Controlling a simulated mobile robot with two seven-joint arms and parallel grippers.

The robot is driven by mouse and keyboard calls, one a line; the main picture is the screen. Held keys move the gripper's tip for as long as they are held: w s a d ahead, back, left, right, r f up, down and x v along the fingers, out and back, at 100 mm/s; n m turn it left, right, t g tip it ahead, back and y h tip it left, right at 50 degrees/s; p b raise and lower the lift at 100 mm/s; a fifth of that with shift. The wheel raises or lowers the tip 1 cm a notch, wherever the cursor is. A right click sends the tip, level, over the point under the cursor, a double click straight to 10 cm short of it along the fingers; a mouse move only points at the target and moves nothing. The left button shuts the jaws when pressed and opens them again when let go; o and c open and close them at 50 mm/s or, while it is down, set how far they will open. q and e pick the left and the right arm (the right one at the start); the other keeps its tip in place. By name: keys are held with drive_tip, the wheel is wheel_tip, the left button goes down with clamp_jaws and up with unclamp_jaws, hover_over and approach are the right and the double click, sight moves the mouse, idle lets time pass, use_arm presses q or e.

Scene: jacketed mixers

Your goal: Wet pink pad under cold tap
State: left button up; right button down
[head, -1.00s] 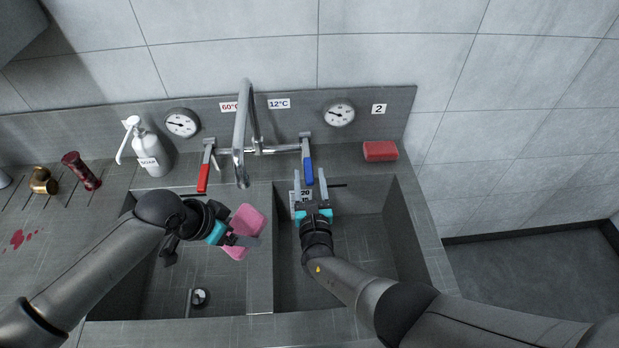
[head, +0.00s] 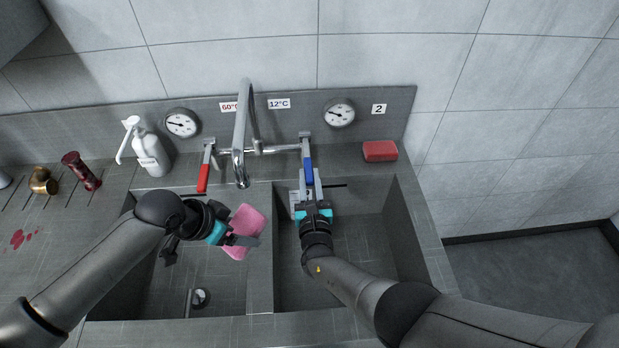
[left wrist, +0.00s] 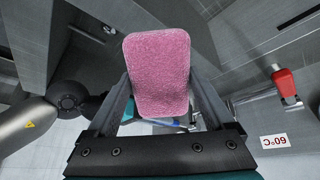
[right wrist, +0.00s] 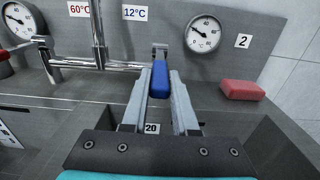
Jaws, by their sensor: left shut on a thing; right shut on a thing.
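The pink pad (head: 243,228) is held by my left gripper (head: 245,239) over the left basin, near the divider. It also fills the middle of the left wrist view (left wrist: 160,70), between the two fingers. My right gripper (head: 307,188) is shut on the blue lever (head: 309,172) of the tap, under the 12°C label (head: 279,103). In the right wrist view the blue lever (right wrist: 160,80) sits between the fingertips. The tap spout (head: 240,150) hangs above the divider area, and the pad is below it. I see no clear water stream.
The red lever (head: 203,178) hangs at the left under the 60°C label. A soap bottle (head: 148,152) stands behind the left basin. A red sponge (head: 380,151) lies at the back right. The right basin (head: 360,240) is mostly free.

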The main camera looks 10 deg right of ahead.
drive_tip(key=shift+d+r+g, duration=0.1)
drive_tip(key=shift+r+g, duration=0.15)
drive_tip(key=shift+g, duration=0.05)
idle(0.8)
drive_tip(key=shift+r+g, duration=0.6)
drive_tip(key=shift+r, duration=0.15)
drive_tip(key=shift+w, duration=0.1)
drive_tip(key=c, duration=0.7)
unclamp_jaws()
drive_tip(key=shift+r, duration=0.1)
drive_tip(key=s, duration=0.4)
drive_tip(key=s+r, duration=0.1)
drive_tip(key=s, duration=0.7)
drive_tip(key=shift+a+r, duration=0.3)
drive_tip(key=shift+r, duration=0.1)
